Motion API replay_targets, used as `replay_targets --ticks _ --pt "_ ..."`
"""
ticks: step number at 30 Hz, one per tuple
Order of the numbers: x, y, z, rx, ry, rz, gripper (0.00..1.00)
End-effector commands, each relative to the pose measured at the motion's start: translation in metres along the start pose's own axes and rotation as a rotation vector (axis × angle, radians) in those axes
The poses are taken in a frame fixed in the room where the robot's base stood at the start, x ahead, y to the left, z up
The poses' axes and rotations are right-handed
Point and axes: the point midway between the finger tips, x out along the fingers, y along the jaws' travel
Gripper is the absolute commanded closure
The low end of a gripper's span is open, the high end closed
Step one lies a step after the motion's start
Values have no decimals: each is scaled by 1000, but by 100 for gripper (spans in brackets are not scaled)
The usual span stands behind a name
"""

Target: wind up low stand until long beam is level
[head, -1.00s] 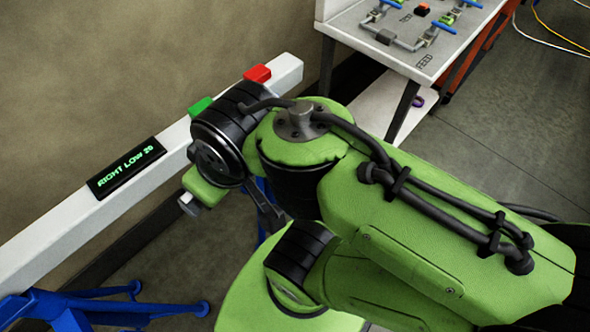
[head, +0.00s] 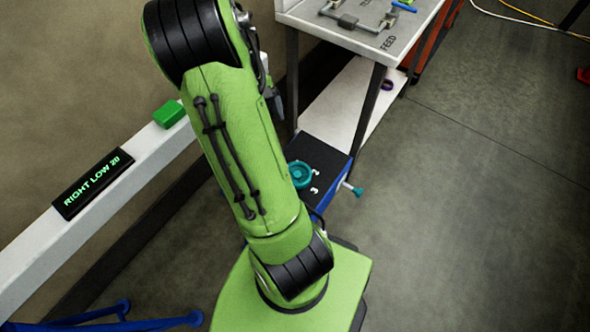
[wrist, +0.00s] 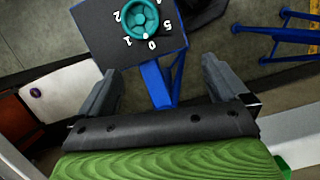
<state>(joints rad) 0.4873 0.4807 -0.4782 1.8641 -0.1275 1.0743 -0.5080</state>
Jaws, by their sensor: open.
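The long white beam (head: 60,230) slants across the left of the head view. Its display (head: 92,184) reads "RIGHT LOW 20". A stand with a dark top plate (head: 325,155) and blue frame carries a teal handwheel (head: 299,174), partly behind my arm. In the wrist view the handwheel (wrist: 145,17) sits on the dark plate, ringed by white numerals, at the top. My gripper (wrist: 160,78) is open and empty, its two dark fingers apart below the plate, not touching the wheel. In the head view my arm mostly hides the gripper.
A green block (head: 169,114) sits on the beam. Blue stand legs (head: 120,312) stand at the lower left. A white-topped workbench (head: 370,25) with fittings and a lower shelf is behind the stand. The floor to the right is open.

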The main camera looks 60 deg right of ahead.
Motion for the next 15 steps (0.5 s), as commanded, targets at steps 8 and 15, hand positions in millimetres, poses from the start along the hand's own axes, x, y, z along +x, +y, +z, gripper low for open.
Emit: replay_targets --ticks 8,15 --pt "44 42 5 23 -119 -3 0" --pt "99 40 12 25 -121 -5 0"
